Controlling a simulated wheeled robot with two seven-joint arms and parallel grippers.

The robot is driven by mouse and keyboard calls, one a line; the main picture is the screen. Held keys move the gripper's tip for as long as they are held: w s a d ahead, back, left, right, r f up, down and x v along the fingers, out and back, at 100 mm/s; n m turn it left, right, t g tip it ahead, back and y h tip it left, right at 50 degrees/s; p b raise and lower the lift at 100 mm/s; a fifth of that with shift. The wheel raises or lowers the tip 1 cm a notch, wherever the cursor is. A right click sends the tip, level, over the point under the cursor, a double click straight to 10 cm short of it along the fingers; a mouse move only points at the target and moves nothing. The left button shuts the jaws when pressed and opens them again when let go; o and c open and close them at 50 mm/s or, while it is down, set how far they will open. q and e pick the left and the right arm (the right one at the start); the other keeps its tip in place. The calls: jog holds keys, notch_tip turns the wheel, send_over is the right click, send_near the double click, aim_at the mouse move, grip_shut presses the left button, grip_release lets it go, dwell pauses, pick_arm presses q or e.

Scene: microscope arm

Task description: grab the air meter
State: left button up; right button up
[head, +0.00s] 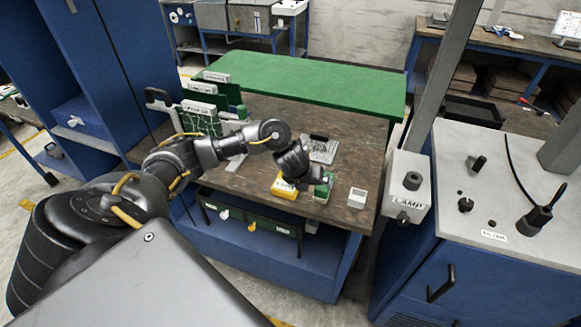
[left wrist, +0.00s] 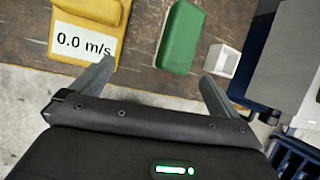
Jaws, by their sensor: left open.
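The air meter is a yellow device (head: 285,187) lying near the front edge of the brown worktop. In the left wrist view its yellow body (left wrist: 87,56) is at the upper left, cut off by the top edge, with a white display reading 0.0 m/s. My left gripper (head: 304,180) is above the front of the worktop, between the meter and a green block, and partly covers both. In the left wrist view its fingers (left wrist: 158,75) are spread, with nothing held. The left finger overlaps the display's corner in the picture; contact cannot be told. My right gripper is not in view.
The green block (left wrist: 180,38) lies right of the meter, with a small white box (head: 357,198) farther right. A metallic plate (head: 320,149) lies behind. Green boards (head: 203,122) stand at the left. A LAMP box (head: 407,187) and grey-topped cabinet stand at the right.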

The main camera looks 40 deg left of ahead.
pick_arm(q)
notch_tip(320, 180, up, 4)
jog(key=m+g+y, duration=0.1)
jog(key=y, duration=0.1)
send_over(280, 188)
jog(key=w, duration=0.3)
jog(key=b+x, duration=0.2)
jog(key=x, duration=0.1)
jog(key=b+x, duration=0.1)
jog(key=shift+w+d+f, duration=0.1)
jog(key=shift+d+f, duration=0.15)
jog(key=shift+f, duration=0.05)
jog(key=shift+w+a+f, duration=0.1)
jog(key=shift+w+f, duration=0.15)
jog(key=shift+f, duration=0.25)
jog(key=x, duration=0.4)
jog(key=shift+w+a+f+b, duration=0.15)
jog(key=shift+f+b, duration=0.15)
jog(key=shift+f, duration=0.05)
jog(key=c, duration=1)
jog(key=shift+c, duration=0.3)
jog(key=shift+r, duration=0.15)
